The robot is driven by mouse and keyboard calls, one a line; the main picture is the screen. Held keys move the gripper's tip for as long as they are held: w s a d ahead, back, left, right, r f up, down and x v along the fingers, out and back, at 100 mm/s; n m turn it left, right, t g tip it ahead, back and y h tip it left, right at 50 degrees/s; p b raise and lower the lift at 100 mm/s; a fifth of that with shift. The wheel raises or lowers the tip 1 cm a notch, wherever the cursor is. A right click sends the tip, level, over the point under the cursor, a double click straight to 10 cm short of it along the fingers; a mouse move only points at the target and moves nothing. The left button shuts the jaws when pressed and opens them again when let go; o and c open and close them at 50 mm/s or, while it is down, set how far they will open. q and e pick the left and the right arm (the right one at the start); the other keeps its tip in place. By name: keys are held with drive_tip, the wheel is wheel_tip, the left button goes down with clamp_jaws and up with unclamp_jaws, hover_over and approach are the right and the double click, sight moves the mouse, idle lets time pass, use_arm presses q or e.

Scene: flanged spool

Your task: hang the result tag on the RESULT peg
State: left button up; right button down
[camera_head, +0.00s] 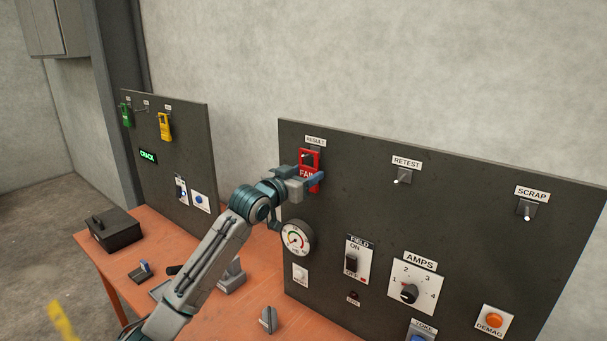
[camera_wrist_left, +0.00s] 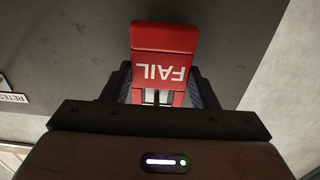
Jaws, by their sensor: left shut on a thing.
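The red result tag (camera_head: 309,157), marked FAIL, is at the RESULT peg, just below the RESULT label (camera_head: 315,141) on the right-hand dark panel. My left gripper (camera_head: 312,178) is shut on the tag's lower part. In the left wrist view the tag (camera_wrist_left: 165,42) stands between the two fingers, its FAIL lettering upside down. The peg shows as a small dark shape at the tag's upper opening in the head view. I cannot tell for sure whether the tag is fully on the peg. My right gripper is not in view.
RETEST (camera_head: 403,176) and SCRAP (camera_head: 528,208) pegs are empty on the same panel. A gauge (camera_head: 296,238) sits below my left gripper. Green (camera_head: 126,116) and yellow (camera_head: 165,126) tags hang on the left panel. A black box (camera_head: 113,229) stands on the orange table (camera_head: 110,262).

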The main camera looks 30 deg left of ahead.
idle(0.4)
use_arm(q)
drive_tip(key=o, duration=1)
drive_tip(key=shift+o, duration=0.2)
drive_tip(key=shift+s, duration=0.3)
drive_tip(key=s+b, duration=0.6)
drive_tip(key=s, duration=0.4)
drive_tip(key=shift+a, duration=0.4)
